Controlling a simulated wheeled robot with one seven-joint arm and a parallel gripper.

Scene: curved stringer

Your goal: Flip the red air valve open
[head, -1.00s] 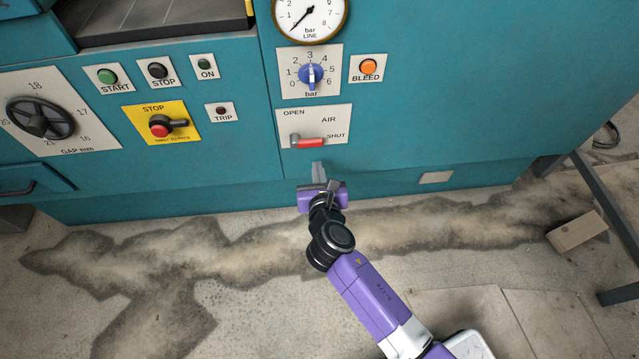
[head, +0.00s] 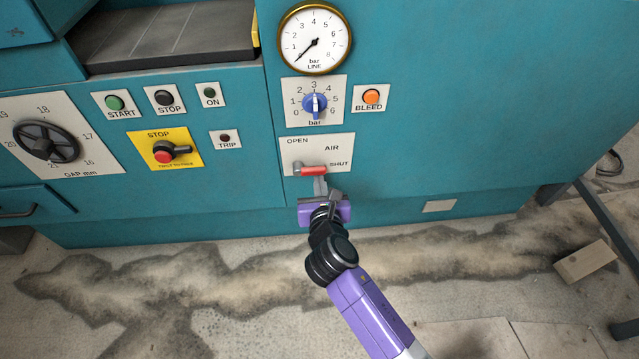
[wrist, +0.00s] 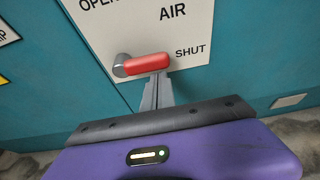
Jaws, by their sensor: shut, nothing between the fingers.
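The red air valve lever (head: 312,170) sits on a white plate (head: 336,148) marked OPEN, AIR and SHUT on the teal machine. It points right, toward SHUT, from a grey pivot at its left end. My gripper (head: 320,183) is shut and empty, with its fingertips just below the lever in the head view. In the wrist view the lever (wrist: 146,65) crosses just above the tips of my closed fingers (wrist: 156,88), under its middle and right part. I cannot tell whether the fingertips touch it.
A yellow STOP switch (head: 165,151) is to the left. A block (head: 585,261) lies on the floor at right.

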